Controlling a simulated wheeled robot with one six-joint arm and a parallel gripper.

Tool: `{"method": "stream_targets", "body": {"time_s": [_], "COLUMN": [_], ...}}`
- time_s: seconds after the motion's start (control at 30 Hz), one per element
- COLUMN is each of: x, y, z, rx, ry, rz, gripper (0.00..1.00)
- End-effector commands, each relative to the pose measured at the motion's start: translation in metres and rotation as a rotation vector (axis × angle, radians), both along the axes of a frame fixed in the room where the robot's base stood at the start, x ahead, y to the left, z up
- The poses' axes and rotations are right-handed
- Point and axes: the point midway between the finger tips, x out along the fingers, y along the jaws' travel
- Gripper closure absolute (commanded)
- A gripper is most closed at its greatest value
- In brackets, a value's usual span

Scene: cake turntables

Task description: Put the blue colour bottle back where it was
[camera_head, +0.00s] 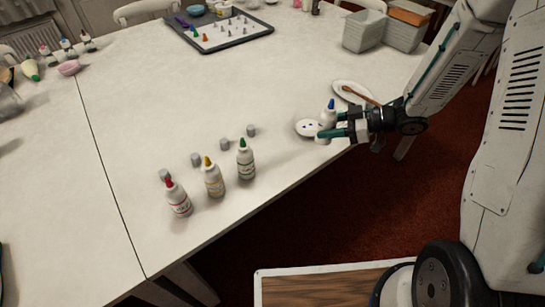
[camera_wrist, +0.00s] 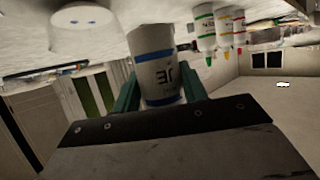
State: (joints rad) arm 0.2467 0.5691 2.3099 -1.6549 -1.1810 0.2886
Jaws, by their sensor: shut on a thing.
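The blue colour bottle (camera_head: 328,114) is white with a blue cap. My gripper (camera_head: 336,132) is shut on it at the table's right edge, and it looks upright in the head view. In the wrist view the bottle (camera_wrist: 155,62), with blue bands and lettering, sits between the green fingers (camera_wrist: 160,90). Bottles with a red cap (camera_head: 178,198), a yellow cap (camera_head: 213,178) and a green cap (camera_head: 245,160) stand in a slanting row to the left.
Small grey blocks (camera_head: 224,144) stand behind the bottle row, one (camera_head: 251,130) beyond the green-capped bottle. A white plate (camera_head: 349,88) with a brown-handled tool lies behind my gripper. A tray of nozzles (camera_head: 228,35) and grey bins (camera_head: 362,31) stand at the back. The table's middle is clear.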

Motion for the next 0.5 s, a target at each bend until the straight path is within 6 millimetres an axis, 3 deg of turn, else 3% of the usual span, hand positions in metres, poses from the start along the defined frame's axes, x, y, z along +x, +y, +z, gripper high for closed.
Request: {"method": "stream_targets", "body": {"time_s": [0.1, 0.23, 0.37, 0.5], "x": [-0.036, -0.057, -0.058, -0.044], "y": [0.002, 0.003, 0.017, 0.05], "z": [-0.01, -0.015, -0.017, -0.021], "rx": [-0.001, -0.001, -0.003, -0.004], "ry": [0.001, -0.001, -0.003, -0.004], "rz": [0.161, 0.262, 0.296, 0.299], "gripper": [0.66, 0.66, 0.66, 0.66]}}
